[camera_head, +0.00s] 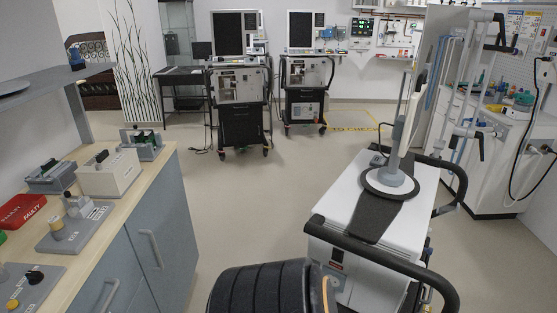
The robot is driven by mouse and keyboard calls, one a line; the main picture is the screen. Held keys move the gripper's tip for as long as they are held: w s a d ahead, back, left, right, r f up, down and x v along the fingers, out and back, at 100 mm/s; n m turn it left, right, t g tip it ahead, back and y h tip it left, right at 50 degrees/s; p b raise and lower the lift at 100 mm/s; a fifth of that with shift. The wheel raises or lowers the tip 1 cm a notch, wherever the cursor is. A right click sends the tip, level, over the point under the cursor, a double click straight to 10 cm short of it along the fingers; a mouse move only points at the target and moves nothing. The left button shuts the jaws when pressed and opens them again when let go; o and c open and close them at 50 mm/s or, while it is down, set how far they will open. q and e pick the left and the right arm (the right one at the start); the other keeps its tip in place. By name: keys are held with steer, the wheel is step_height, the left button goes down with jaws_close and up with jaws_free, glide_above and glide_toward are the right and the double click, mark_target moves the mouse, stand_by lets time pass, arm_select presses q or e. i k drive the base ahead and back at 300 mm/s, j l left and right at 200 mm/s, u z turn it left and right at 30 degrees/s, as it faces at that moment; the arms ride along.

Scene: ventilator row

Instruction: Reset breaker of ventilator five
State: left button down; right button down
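Two ventilators on wheeled carts stand at the back wall: a left one (239,85) and a right one (304,75). Both have dark screens. A larger white cart unit (340,205) with black handles stands close on the right, its thin upright panel seen nearly edge-on. I cannot read a number on any of them, so I cannot tell which is ventilator five. No breaker can be made out at this distance. Neither of my grippers is in view.
A wooden-topped counter (128,198) on the left holds several small devices and a red tray (20,210) marked FAULTY. A black ribbed object (262,290) fills the bottom middle; I cannot tell what it is. The floor (235,195) between counter and white cart is clear.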

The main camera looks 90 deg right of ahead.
mark_target(337, 256)
steer(key=z, duration=3.15)
steer(key=j+u, duration=0.2)
steer(key=j, duration=0.3)
